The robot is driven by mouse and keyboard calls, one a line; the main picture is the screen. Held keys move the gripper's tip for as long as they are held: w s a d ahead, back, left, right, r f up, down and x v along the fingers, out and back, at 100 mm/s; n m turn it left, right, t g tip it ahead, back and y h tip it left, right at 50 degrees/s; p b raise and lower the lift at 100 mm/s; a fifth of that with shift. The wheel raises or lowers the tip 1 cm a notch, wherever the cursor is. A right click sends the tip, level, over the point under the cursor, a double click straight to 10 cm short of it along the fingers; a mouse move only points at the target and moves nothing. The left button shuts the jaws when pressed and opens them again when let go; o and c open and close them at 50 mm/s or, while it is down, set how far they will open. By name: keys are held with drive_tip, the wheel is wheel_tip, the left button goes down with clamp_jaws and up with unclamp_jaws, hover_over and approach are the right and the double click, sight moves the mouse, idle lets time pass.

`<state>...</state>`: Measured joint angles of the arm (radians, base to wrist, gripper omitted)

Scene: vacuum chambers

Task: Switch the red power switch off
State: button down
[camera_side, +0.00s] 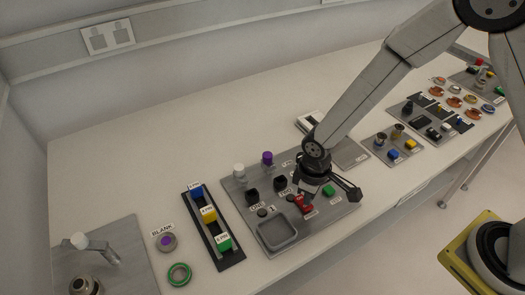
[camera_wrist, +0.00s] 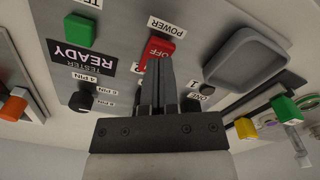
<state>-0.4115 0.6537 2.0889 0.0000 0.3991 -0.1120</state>
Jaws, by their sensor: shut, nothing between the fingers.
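The red power switch (camera_side: 304,205) sits on the grey panel (camera_side: 337,208), near its front edge. In the wrist view the red switch (camera_wrist: 157,51) shows the word OFF on its face, and a POWER label (camera_wrist: 167,25) lies beside it. My gripper (camera_wrist: 157,64) is shut and empty. Its fingertips overlap the near part of the switch in the wrist view; I cannot tell whether they touch it. In the side view my gripper (camera_side: 305,196) is low over the panel, right at the switch.
A green button (camera_side: 328,190) is right of the switch, and a grey tray (camera_side: 277,234) is left of it. Black knobs (camera_side: 252,195) and a purple-topped part (camera_side: 267,158) stand behind. A rack with blue, yellow and green connectors (camera_side: 209,214) lies further left.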

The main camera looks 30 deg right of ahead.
drive_tip(key=shift+f, duration=0.9)
idle(0.8)
drive_tip(key=shift+r, duration=3.5)
drive_tip(key=s+d+r+m+t, duration=0.1)
drive_tip(key=s+d+r+m, duration=0.2)
drive_tip(key=d, duration=0.4)
drive_tip(key=s+d+r+m+t, duration=0.1)
drive_tip(key=s+d+r+m, duration=0.2)
drive_tip(key=d, duration=0.5)
drive_tip(key=shift+s+r+t, duration=0.15)
drive_tip(key=shift+r+t, duration=0.15)
drive_tip(key=shift+r, duration=0.15)
